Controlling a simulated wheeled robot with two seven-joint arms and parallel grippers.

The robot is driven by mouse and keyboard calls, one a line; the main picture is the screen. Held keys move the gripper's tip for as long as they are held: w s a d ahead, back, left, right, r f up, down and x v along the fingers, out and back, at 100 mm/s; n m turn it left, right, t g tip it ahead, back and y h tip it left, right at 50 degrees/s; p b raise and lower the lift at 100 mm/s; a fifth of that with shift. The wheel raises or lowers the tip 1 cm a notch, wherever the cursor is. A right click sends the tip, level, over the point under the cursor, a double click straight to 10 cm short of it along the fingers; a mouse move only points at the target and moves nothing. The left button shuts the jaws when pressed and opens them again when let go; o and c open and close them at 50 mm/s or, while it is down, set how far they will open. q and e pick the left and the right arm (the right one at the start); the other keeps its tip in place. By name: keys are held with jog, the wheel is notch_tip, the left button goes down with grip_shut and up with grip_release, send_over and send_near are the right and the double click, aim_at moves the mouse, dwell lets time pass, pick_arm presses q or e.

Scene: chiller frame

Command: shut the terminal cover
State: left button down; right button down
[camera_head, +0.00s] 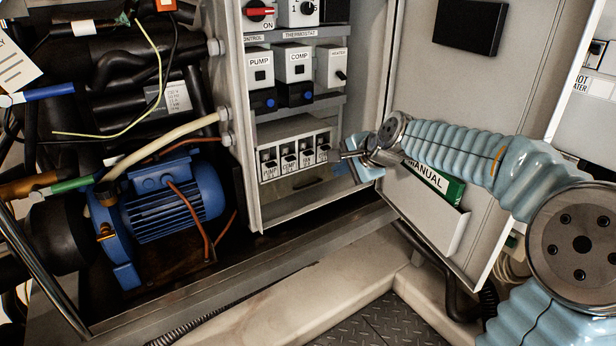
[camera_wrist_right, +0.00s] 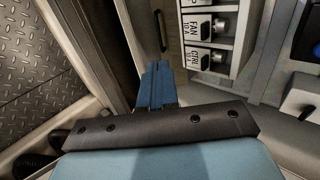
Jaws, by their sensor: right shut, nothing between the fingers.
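My right gripper (camera_head: 345,165) reaches in from the right in the head view, just beside the right end of a row of labelled switches (camera_head: 295,158). In the right wrist view its blue fingers (camera_wrist_right: 156,84) are together and empty. Below the switch row is a dim grey panel (camera_head: 292,186), which may be the lowered terminal cover. In the wrist view a grey panel (camera_wrist_right: 178,60) with a dark bar handle (camera_wrist_right: 161,32) lies beside the switches. The fingertips point towards this handle with a small gap visible. My left gripper is out of view.
The open cabinet door (camera_head: 455,85) stands to the right, with a pocket holding a green manual (camera_head: 435,181) close under my arm. Control boxes (camera_head: 293,64) sit above the switches. A blue motor (camera_head: 170,205) and hoses crowd the left. The cabinet sill (camera_head: 240,285) runs below.

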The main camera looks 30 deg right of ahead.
send_over(313, 202)
jog(key=s, duration=0.1)
notch_tip(313, 202, down, 9)
jog(key=shift+s+b, duration=0.15)
jog(key=shift+b, duration=0.3)
jog(key=f+b, duration=0.1)
jog(key=b, duration=0.2)
jog(key=shift+f+t, duration=0.1)
jog(key=shift+t, duration=0.3)
jog(key=b, duration=0.3)
jog(key=shift+f+t+b, duration=0.3)
jog(key=shift+f+t, duration=0.05)
jog(key=shift+t, duration=0.05)
jog(key=shift+w+f+b, duration=0.1)
jog(key=shift+w+b, duration=0.1)
jog(key=shift+b, duration=0.4)
jog(key=shift+w+f, duration=0.45)
jog(key=shift+f, duration=0.4)
